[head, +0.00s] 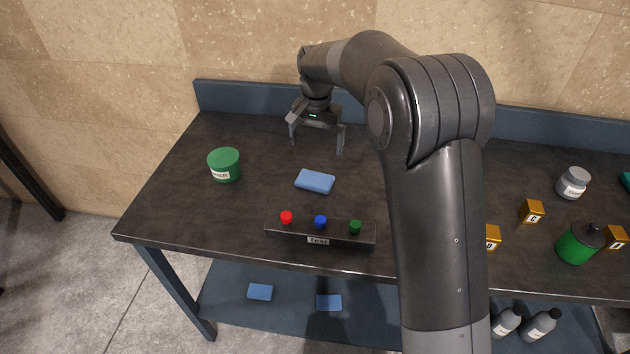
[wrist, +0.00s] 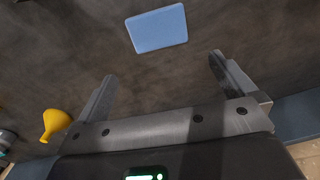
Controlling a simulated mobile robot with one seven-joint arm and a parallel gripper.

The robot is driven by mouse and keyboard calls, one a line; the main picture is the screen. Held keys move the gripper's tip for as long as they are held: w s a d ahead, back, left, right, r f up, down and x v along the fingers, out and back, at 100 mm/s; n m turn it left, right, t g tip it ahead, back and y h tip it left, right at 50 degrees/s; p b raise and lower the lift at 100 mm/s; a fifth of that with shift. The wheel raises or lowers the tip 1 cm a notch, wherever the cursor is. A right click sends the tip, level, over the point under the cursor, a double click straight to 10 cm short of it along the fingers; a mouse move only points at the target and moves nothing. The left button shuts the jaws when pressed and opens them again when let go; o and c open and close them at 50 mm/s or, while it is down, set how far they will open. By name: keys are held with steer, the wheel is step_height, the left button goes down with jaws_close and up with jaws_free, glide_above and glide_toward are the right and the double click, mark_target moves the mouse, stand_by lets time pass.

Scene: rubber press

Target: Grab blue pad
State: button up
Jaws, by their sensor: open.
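A blue pad (head: 315,181) lies flat on the dark tabletop, between the green tub and the button panel. It also shows in the wrist view (wrist: 157,28) at the top, beyond the fingertips and roughly between them. My gripper (head: 315,142) is open and empty, above the back part of the table, behind the pad and apart from it. Two more blue pads lie on the lower shelf, one at the left (head: 260,292) and one to its right (head: 329,302).
A panel (head: 320,233) with red, blue and green buttons stands near the front edge. A green tub (head: 225,165) is at the left. Orange blocks (head: 531,211), a green canister (head: 577,244) and a grey jar (head: 573,183) stand right. A yellow object (wrist: 55,124) shows in the wrist view.

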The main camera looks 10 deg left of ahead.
glide_above(316, 177)
steer(key=f, duration=0.6)
steer(key=shift+w+a, duration=0.1)
steer(key=shift+w, duration=0.15)
steer(key=f, duration=0.5)
steer(key=shift+s, duration=0.3)
steer(key=c, duration=0.7)
steer(key=shift+r, duration=0.1)
